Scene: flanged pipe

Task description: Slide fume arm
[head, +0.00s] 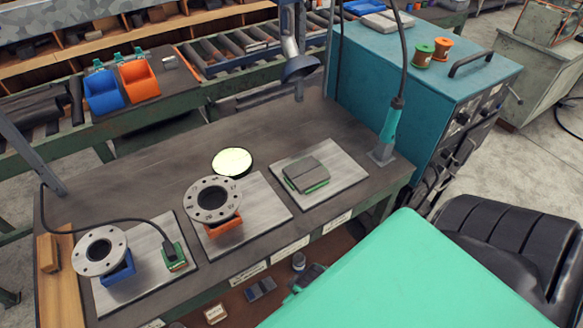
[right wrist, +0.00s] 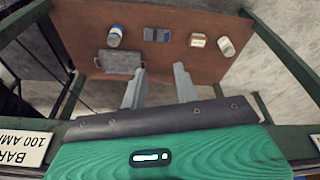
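The fume arm (head: 291,30) hangs down at the back of the bench in the head view, a grey-blue jointed tube. It ends in a dark round hood (head: 300,68) with a short grey piece below it, above the bench's back edge. My right gripper (right wrist: 160,88) shows in the right wrist view with its two grey fingers apart and nothing between them. It points toward the brown lower shelf (right wrist: 185,65), away from the fume arm. My left gripper is not in view.
Flanged pipes stand on a blue block (head: 122,272) and an orange block (head: 224,225). A round pale disc (head: 232,161) lies behind. A stacked block (head: 306,176) sits on a right-hand plate. A teal torch (head: 390,122) and teal machine (head: 430,75) bound the right. Bare bench lies below the hood.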

